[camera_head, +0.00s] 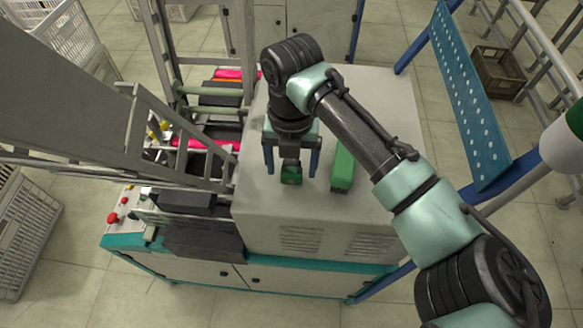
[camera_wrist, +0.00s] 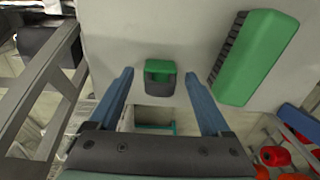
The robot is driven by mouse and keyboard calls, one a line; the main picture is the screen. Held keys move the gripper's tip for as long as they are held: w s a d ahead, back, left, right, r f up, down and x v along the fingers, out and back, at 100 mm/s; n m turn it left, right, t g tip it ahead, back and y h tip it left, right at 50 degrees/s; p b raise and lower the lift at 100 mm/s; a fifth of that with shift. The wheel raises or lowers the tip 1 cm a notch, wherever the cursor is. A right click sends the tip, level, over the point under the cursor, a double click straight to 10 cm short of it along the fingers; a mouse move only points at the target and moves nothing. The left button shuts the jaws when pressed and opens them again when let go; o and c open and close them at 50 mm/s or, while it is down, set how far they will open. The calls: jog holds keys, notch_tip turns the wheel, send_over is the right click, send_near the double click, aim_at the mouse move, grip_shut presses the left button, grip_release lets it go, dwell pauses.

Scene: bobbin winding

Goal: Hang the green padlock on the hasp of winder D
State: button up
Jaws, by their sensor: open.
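A small green and dark grey block that looks like the green padlock (camera_head: 291,175) sits on the flat top of a grey machine cabinet. In the wrist view the padlock (camera_wrist: 159,82) shows between the fingers, with bare surface on both sides. My gripper (camera_head: 291,169) points down over it, its two blue fingers spread wide to its left and right, apart from it. The gripper (camera_wrist: 159,78) is open and holds nothing. I cannot make out the hasp of winder D or a winder label in either view.
A green brush with dark bristles (camera_head: 342,168) lies right of the padlock; it also shows in the wrist view (camera_wrist: 258,58). A metal frame (camera_head: 150,140) rises left of the cabinet top (camera_head: 385,100). A blue perforated rail (camera_head: 468,100) stands at the right.

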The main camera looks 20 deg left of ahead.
aim_at(291, 161)
notch_tip(291, 161, up, 10)
jog(key=shift+r+b, duration=0.1)
jog(key=shift+b, duration=0.5)
